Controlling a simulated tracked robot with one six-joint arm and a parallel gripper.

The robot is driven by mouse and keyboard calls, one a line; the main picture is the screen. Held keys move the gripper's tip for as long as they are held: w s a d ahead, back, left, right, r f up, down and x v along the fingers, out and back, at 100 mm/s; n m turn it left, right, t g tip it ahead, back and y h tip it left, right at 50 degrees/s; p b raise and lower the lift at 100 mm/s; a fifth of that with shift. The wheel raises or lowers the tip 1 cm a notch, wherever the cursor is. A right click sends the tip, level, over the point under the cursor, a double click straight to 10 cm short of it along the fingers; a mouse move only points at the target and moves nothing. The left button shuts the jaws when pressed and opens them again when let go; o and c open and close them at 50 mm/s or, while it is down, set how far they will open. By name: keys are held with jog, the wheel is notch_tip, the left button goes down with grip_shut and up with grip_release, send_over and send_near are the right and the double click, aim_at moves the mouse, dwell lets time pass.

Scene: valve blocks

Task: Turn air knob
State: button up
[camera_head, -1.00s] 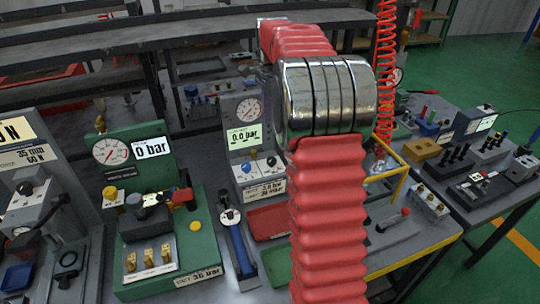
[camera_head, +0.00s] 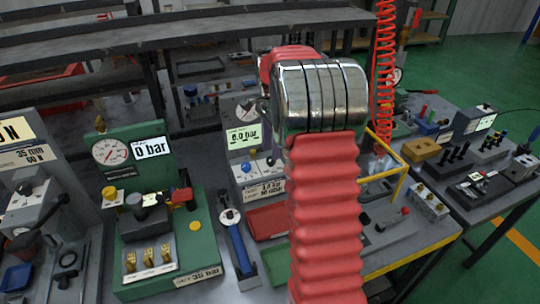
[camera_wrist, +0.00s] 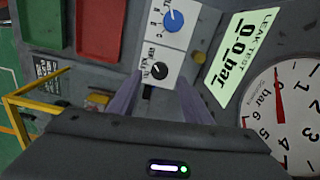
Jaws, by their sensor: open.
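The leak test station shows a display reading 0.0 bar (camera_head: 243,136), also in the wrist view (camera_wrist: 237,58). Its white knob panel carries a black knob (camera_wrist: 160,71) and a blue knob (camera_wrist: 174,20). The labels are sideways and too small to read surely, so I cannot tell which is the air knob. My gripper (camera_wrist: 160,82) is open and empty, its two fingers either side of the black knob in the picture. I see no contact.
A round pressure gauge (camera_wrist: 283,112) is at the right of the wrist view. A red tray (camera_wrist: 98,28) and a green tray (camera_wrist: 45,22) lie left of the panel. A yellow frame (camera_wrist: 20,105) stands at the left. A green gauge station (camera_head: 195,245) is left of my arm.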

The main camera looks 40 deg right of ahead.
aim_at(271, 162)
jog(key=shift+f, duration=2.1)
jog(key=c, duration=1.1)
